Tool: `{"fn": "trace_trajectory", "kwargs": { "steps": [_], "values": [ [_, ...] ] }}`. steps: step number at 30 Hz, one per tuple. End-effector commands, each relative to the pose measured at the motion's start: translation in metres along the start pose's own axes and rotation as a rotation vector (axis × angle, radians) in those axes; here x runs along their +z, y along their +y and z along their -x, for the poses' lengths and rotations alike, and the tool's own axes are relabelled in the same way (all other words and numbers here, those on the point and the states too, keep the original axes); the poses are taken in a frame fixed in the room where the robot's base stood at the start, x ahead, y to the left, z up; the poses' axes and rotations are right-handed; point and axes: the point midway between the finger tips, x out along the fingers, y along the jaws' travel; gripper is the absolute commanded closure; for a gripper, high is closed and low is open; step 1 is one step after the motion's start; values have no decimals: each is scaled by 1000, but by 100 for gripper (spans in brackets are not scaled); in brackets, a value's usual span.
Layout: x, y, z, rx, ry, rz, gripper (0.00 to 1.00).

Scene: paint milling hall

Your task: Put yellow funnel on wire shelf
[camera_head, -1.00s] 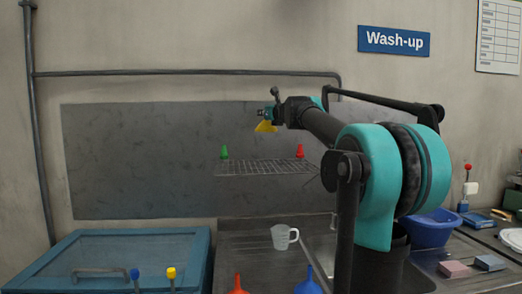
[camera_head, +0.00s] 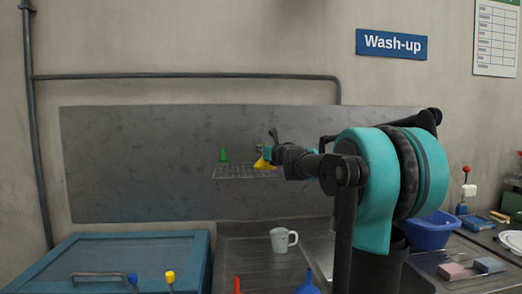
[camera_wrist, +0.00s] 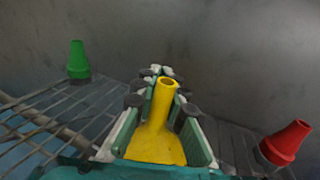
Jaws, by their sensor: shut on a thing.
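The yellow funnel (camera_wrist: 157,143) is between the fingers of my gripper (camera_wrist: 160,110) in the wrist view, spout pointing up. My gripper is shut on it. In the head view the funnel (camera_head: 262,164) hangs below my gripper (camera_head: 270,152), close over the wire shelf (camera_head: 232,172). I cannot tell whether its rim touches the wires. The shelf also shows in the wrist view (camera_wrist: 50,118), on both sides of the gripper. My arm hides the right part of the shelf in the head view.
A green funnel (camera_head: 224,155) stands on the shelf, left of my gripper. A red funnel (camera_wrist: 286,143) stands to its right in the wrist view. The grey wall panel (camera_head: 140,160) is behind. A white mug (camera_head: 283,239) stands on the counter below.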

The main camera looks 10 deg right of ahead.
Motion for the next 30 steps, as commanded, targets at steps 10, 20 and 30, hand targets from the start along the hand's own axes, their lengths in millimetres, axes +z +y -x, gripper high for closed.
{"fn": "trace_trajectory", "kwargs": {
  "steps": [10, 20, 30],
  "values": [
    [-2, 0, 0, 0, 0, 0, 79],
    [-1, 0, 0, 0, 0, 0, 67],
    [1, -1, 29, -2, 0, 0, 67]
  ]
}}
